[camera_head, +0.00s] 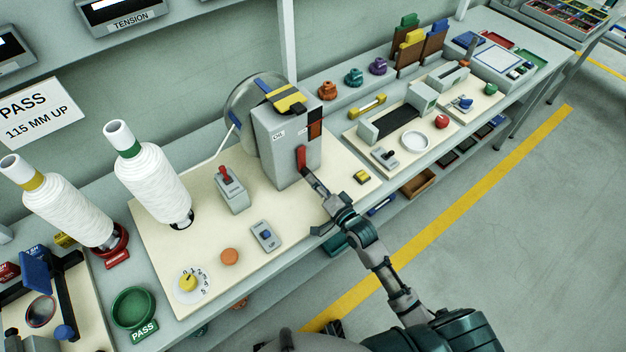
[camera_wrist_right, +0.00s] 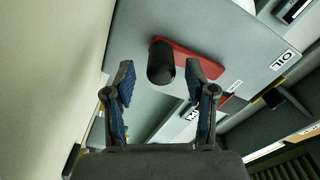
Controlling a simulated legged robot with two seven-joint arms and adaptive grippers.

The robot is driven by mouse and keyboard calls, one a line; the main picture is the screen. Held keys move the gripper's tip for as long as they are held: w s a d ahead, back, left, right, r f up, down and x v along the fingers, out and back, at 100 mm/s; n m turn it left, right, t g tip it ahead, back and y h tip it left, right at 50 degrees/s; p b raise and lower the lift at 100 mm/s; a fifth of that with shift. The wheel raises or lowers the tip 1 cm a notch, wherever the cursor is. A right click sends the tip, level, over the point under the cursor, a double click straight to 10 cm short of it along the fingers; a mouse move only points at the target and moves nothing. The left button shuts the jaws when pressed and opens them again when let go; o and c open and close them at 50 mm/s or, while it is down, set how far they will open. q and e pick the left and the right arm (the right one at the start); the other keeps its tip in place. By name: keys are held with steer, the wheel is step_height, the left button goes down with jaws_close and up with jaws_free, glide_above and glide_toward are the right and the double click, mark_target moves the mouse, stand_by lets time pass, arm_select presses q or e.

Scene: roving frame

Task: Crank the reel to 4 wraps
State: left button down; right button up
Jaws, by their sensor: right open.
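The reel unit is a grey box (camera_head: 277,142) with a large pale disc (camera_head: 243,100) behind it, on a cream board. Its red crank arm (camera_head: 301,157) is on the box's near face. In the right wrist view the red crank arm (camera_wrist_right: 200,60) carries a black knob (camera_wrist_right: 161,63). My right gripper (camera_head: 312,181) is at the crank; in its wrist view the open fingers (camera_wrist_right: 165,82) stand either side of the line to the knob, apparently not closed on it. A yellow-knobbed dial (camera_head: 188,283) numbered up to 5 sits at the board's front left. My left gripper is not in view.
Two white thread cones (camera_head: 154,185) stand at left. A yellow block (camera_head: 362,177) lies right of my gripper.

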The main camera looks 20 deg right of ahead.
steer(key=shift+w+a, duration=0.15)
steer(key=shift+w, duration=0.55)
steer(key=c, duration=1)
jaws_close()
